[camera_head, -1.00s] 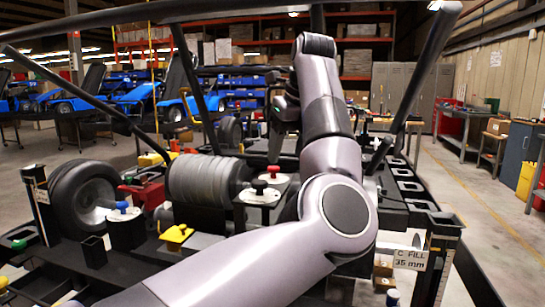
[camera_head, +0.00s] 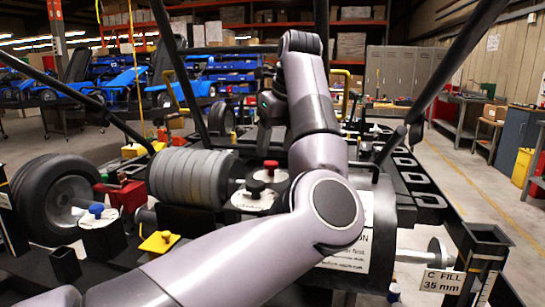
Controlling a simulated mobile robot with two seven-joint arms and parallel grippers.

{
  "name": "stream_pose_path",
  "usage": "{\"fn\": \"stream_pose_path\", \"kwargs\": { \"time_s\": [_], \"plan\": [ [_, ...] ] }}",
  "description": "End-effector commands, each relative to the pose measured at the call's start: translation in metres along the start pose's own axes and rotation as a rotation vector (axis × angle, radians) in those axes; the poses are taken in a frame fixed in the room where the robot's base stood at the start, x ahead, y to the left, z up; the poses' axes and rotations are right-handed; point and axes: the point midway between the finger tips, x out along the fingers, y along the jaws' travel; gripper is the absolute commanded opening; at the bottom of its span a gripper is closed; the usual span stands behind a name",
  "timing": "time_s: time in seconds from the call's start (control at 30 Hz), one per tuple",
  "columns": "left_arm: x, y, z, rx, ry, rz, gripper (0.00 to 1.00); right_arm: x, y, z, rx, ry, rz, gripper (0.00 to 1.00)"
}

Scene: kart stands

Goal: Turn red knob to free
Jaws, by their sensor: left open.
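The red knob (camera_head: 271,165) stands on a pale round plate at the centre, just behind a black knob (camera_head: 255,187) on a similar plate. My left arm comes in from the lower left, bends at the elbow and reaches past the right side of the knobs. My left gripper (camera_head: 266,138) is dark and open, above and beyond the red knob in the picture, apart from it and holding nothing visible. Its fingertips are hard to make out against the dark frame. Lettering by the knobs is too small to read. My right gripper is not in view.
Ribbed grey cylinders (camera_head: 190,177) lie left of the knobs. A blue knob (camera_head: 96,210) and a yellow knob (camera_head: 158,241) are further left, near a wheel (camera_head: 55,198). Black frame bars rise on both sides. A "C FILL 35 mm" sign (camera_head: 441,282) hangs at lower right.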

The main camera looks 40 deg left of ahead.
Motion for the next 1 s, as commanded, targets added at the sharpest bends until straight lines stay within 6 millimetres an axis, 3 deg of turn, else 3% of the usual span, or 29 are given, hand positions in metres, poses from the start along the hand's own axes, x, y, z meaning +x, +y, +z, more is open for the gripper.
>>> {"fn": "stream_pose_path", "kwargs": {
  "time_s": [0.23,0.6,0.77,1.0],
  "plan": [
    [0.034,0.001,0.0,-0.001,0.0,0.002,0.59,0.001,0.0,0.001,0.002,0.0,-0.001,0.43],
    [0.041,0.001,0.0,-0.001,0.0,0.0,0.59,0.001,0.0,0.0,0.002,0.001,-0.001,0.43],
    [0.041,0.001,0.0,-0.001,0.0,0.0,0.07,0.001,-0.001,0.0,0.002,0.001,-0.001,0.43],
    [0.041,0.001,0.0,0.007,0.0,-0.003,0.03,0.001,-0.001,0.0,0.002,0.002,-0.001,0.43]
  ]
}}
